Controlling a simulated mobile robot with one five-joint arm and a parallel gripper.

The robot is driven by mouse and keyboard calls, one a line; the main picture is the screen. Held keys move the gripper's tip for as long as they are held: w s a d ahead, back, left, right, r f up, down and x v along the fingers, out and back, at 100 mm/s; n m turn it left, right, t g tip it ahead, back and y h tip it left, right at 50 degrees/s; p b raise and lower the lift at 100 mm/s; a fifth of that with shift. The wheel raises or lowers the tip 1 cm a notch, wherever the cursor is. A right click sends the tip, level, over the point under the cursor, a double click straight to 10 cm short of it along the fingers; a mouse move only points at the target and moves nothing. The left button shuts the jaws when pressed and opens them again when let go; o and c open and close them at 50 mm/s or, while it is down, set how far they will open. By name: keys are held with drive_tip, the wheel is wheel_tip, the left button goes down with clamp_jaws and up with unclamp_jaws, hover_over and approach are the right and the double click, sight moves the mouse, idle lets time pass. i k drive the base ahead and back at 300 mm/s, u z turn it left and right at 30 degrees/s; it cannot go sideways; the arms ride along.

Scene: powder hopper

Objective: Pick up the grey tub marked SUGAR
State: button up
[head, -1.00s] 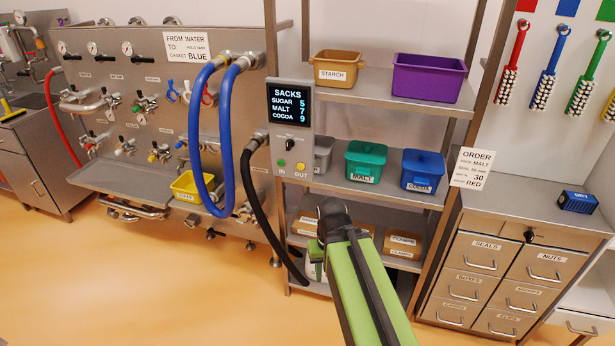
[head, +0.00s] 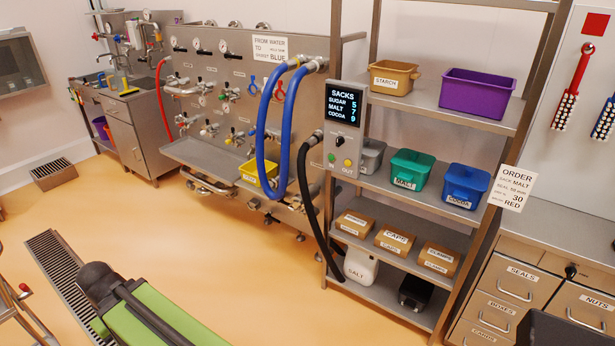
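A grey tub (head: 371,155) stands on the middle shelf of the steel rack, left of the green MALT tub (head: 411,168) and the blue COCOA tub (head: 465,184). The control panel (head: 344,125) with the SACKS display hides its left part, and I cannot read any SUGAR label on it. My green arm crosses the lower left of the head view, well away from the rack. My gripper is not visible, so its state does not show.
The upper shelf holds a STARCH tub (head: 393,77) and a purple bin (head: 477,92). Boxes (head: 395,240) stand below the tubs. A black hose (head: 313,200) and blue hoses (head: 280,130) hang left of the rack. The orange floor (head: 270,280) before it is open.

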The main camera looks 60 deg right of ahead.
sight(369, 165)
drive_tip(key=u, duration=0.7)
drive_tip(key=k, duration=2.8)
drive_tip(key=z, duration=1.8)
drive_tip(key=i, duration=1)
